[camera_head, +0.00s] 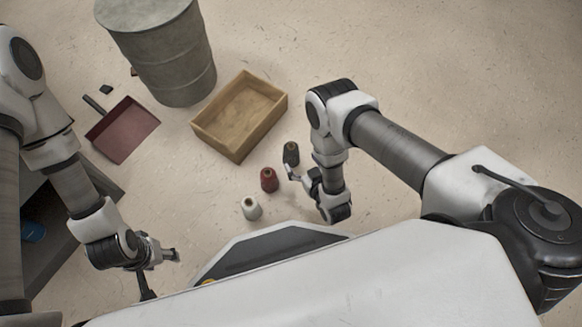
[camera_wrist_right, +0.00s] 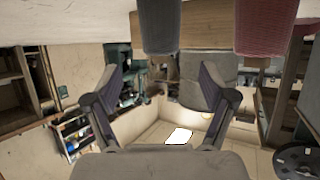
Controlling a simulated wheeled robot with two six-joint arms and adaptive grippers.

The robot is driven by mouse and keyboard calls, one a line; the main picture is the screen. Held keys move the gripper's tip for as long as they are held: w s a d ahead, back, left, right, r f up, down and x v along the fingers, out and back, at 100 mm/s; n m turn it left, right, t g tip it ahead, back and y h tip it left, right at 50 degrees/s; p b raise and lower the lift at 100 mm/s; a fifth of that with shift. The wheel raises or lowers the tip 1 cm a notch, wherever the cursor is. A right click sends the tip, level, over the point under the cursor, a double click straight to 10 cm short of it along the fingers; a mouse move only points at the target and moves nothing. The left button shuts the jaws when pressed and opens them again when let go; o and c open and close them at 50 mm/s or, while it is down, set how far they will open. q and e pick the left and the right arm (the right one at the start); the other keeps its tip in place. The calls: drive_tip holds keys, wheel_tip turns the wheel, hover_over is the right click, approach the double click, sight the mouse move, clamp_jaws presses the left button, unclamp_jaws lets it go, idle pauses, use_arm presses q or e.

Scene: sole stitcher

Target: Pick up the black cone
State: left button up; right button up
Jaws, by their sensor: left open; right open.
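The black cone (camera_head: 291,152) stands on the floor at the end of a row with a red cone (camera_head: 268,180) and a white cone (camera_head: 251,209). My right gripper (camera_head: 294,174) is open and low, just in front of the black cone, its fingers partly overlapping the cone's lower edge in the head view. In the right wrist view the black cone (camera_wrist_right: 160,24) hangs in from the top edge, between and above the two spread fingers, with the red cone (camera_wrist_right: 265,25) to its right. Nothing is between the fingers. My left gripper (camera_head: 164,270) is open and empty, far from the cones.
A wooden box (camera_head: 201,136) stands behind the cones. A grey metal drum (camera_head: 160,55) and a red dustpan (camera_head: 123,130) are further left. A dark bench (camera_head: 60,240) is below my left arm. The floor right of my right arm is clear.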

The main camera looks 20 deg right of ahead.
sight(294, 153)
drive_tip(key=shift+w+a+f, duration=0.2)
drive_tip(key=shift+w+f, duration=0.1)
drive_tip(key=shift+f, duration=0.4)
drive_tip(key=b+x, duration=0.1)
drive_tip(key=x, duration=0.1)
drive_tip(key=b+x, duration=0.2)
drive_tip(key=r+b+x, duration=0.1)
drive_tip(key=x, duration=0.2)
drive_tip(key=shift+w+b, duration=0.3)
drive_tip(key=shift+b, duration=0.1)
use_arm(q)
wheel_tip(294, 153, down, 5)
drive_tip(key=shift+w+f, duration=0.1)
drive_tip(key=shift+f, duration=0.1)
use_arm(e)
drive_tip(key=shift+r, duration=0.2)
drive_tip(key=c, duration=1.4)
